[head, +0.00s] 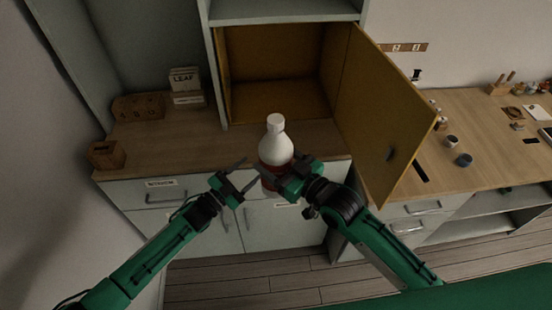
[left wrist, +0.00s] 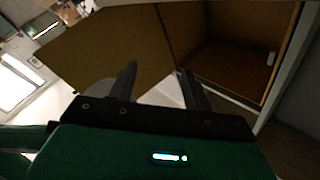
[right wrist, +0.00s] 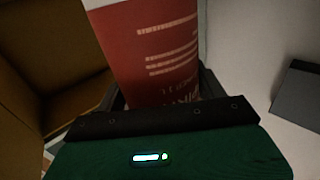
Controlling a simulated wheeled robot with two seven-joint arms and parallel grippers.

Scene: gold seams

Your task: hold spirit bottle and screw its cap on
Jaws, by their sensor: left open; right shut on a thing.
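The spirit bottle (head: 276,150) is white with a red label and stands upright in the head view, in front of the counter. Its white cap (head: 275,120) sits at the top of the neck; I cannot tell how tightly it is seated. My right gripper (head: 272,174) is shut on the bottle's lower body. The red label (right wrist: 155,50) fills the middle of the right wrist view. My left gripper (head: 247,176) is open and empty, just left of the bottle and lower than the cap. Its spread fingers (left wrist: 156,72) show in the left wrist view.
A cabinet (head: 275,65) stands open behind the bottle, its door (head: 385,115) swung out to the right, near my right arm. Small jars (head: 464,160) stand on the right counter.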

